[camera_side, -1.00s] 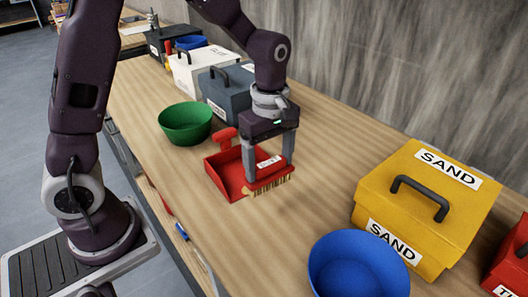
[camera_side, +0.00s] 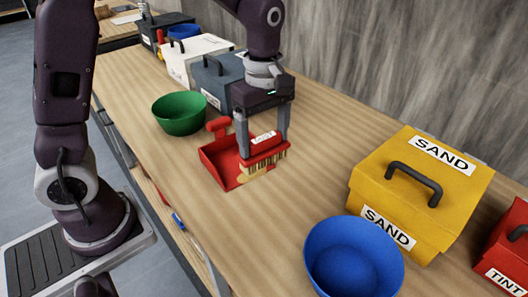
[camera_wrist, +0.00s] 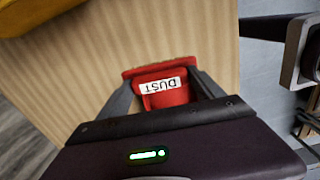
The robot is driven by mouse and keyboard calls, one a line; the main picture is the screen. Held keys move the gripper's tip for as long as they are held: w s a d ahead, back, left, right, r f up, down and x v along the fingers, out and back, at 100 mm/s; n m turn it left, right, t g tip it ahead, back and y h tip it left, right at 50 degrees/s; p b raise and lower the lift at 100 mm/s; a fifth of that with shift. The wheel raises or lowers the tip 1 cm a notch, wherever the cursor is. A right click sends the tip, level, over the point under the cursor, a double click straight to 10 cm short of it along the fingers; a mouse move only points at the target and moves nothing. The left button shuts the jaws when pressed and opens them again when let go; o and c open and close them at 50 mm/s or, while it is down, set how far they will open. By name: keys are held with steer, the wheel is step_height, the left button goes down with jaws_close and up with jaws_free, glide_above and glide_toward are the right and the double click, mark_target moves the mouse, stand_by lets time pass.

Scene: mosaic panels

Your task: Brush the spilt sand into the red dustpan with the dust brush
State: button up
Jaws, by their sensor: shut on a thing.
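My gripper (camera_side: 264,147) is shut on the red dust brush (camera_side: 268,155), with one finger at each end of its block. The brush has a white label on top and tan bristles pointing down. In the wrist view the brush (camera_wrist: 165,88) shows its "DUST" label upside down between the fingers. The red dustpan (camera_side: 219,163) lies on the bench just left of the brush, its handle toward the green bowl. The brush overlaps the pan's right side and seems slightly raised. A tan patch of sand (camera_side: 243,177) shows at the pan, below the brush. I see no clear sand on the open bench.
A green bowl (camera_side: 180,115) stands behind the pan. A blue bowl (camera_side: 352,262) and a yellow box labelled SAND (camera_side: 421,195) stand front right, with a red box (camera_side: 507,250) beyond. Grey (camera_side: 215,80) and white (camera_side: 190,60) boxes stand at the back. Bench between pan and yellow box is clear.

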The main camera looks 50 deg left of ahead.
mark_target(264, 162)
steer(key=shift+f, duration=3.95)
steer(key=shift+a+f, duration=0.25)
steer(key=shift+a, duration=0.6)
steer(key=shift+s+r, duration=0.1)
steer(key=shift+r, duration=4.1)
steer(key=shift+d+f, duration=0.3)
steer(key=shift+f, duration=0.85)
steer(key=shift+d+f, duration=0.25)
steer(key=shift+f, duration=0.95)
steer(key=shift+d+f, duration=0.3)
steer(key=shift+f, duration=0.85)
